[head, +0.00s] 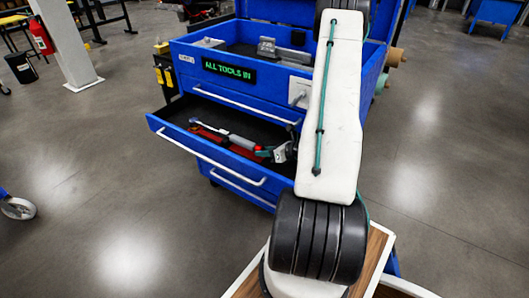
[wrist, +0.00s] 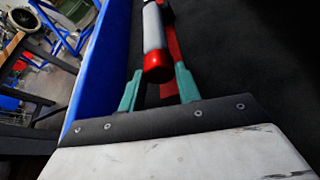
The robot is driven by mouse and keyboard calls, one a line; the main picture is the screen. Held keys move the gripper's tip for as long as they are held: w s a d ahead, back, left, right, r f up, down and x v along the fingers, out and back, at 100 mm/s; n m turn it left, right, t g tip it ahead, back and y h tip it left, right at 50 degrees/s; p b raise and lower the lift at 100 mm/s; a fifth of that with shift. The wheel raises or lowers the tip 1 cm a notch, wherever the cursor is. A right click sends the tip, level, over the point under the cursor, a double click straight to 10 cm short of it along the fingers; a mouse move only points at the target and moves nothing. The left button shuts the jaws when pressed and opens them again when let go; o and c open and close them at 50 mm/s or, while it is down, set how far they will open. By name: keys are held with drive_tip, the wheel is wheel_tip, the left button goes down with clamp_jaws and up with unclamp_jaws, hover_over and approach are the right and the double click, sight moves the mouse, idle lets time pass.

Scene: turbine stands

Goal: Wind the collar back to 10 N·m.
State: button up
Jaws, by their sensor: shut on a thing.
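A torque wrench (head: 232,139) lies in the open upper drawer of the blue tool cabinet, with a silver-grey shaft. In the wrist view its grey handle (wrist: 153,28) runs away from me and ends in a red collar (wrist: 157,67). My gripper (head: 266,153) reaches into the drawer at the wrench's near right end. In the wrist view the teal fingers of my gripper (wrist: 158,78) stand on either side of the red collar, shut on it. The scale and its setting cannot be read in either view.
The open drawer (head: 160,124) has a blue front wall and a dark floor. A red strip (wrist: 173,50) lies under the wrench. Open grey floor surrounds the cabinet.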

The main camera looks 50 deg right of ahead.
drive_tip(key=o, duration=1)
drive_tip(key=v, duration=0.7)
drive_tip(key=shift+s+d+r, duration=0.1)
drive_tip(key=shift+s+r, duration=0.05)
drive_tip(key=shift+s, duration=0.2)
